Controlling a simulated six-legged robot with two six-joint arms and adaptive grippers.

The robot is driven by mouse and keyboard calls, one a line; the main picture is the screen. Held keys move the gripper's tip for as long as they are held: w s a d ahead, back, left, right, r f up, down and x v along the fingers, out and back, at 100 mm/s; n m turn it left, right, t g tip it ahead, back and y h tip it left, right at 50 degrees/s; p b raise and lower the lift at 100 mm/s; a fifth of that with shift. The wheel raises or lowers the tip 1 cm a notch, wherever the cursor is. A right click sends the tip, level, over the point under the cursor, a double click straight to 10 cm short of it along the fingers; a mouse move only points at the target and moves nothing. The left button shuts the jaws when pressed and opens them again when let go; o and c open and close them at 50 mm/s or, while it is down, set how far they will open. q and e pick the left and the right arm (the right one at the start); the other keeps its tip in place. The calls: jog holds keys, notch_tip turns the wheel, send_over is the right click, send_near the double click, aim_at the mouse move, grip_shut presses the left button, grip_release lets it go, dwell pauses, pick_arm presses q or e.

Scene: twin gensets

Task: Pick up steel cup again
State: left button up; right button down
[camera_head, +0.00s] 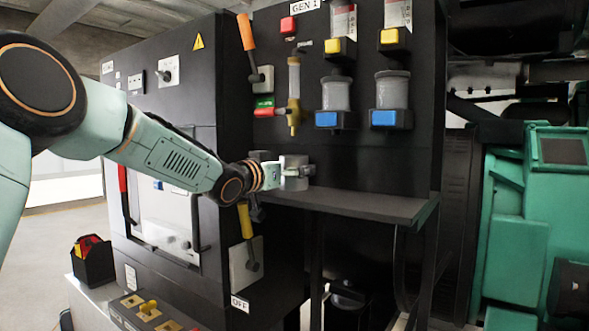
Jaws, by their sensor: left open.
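The steel cup (293,173) stands upright on the left end of the dark shelf (375,203), below the panel marked GEN 1. My left arm reaches in from the left, and my left gripper (284,172) is at the cup, its fingers overlapping the cup's side in the picture. The gripper is open. The fingers are small here, and I cannot tell whether they touch the cup. My right gripper is not in view.
Two clear bowls with blue-fronted holders (328,119) (391,117) hang above the shelf. An orange-handled lever (246,32) and a yellow-handled lever (246,221) are near my arm. A green generator (535,225) stands at right. The shelf's right part is clear.

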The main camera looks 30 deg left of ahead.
pick_arm(q)
jog(key=shift+w+d+f, duration=0.1)
jog(key=shift+w, duration=0.35)
jog(key=shift+w+d+f, duration=0.1)
jog(key=shift+w, duration=0.3)
jog(key=shift+s+a, duration=0.15)
jog(key=shift+a, duration=0.15)
jog(key=shift+c, duration=0.2)
jog(key=shift+s+a, duration=0.1)
jog(key=shift+s, duration=0.15)
jog(key=c, duration=0.3)
jog(key=shift+w+d+r, duration=0.1)
jog(key=shift+d, duration=0.15)
jog(key=c, duration=0.3)
jog(key=shift+w+d, duration=0.15)
jog(key=shift+w, duration=0.05)
jog(key=c, duration=0.3)
jog(key=shift+s+a, duration=0.2)
jog(key=shift+a, duration=0.05)
jog(key=c, duration=0.5)
jog(key=shift+w+d+r, duration=0.1)
jog(key=shift+w+d, duration=0.05)
jog(key=shift+d, duration=0.1)
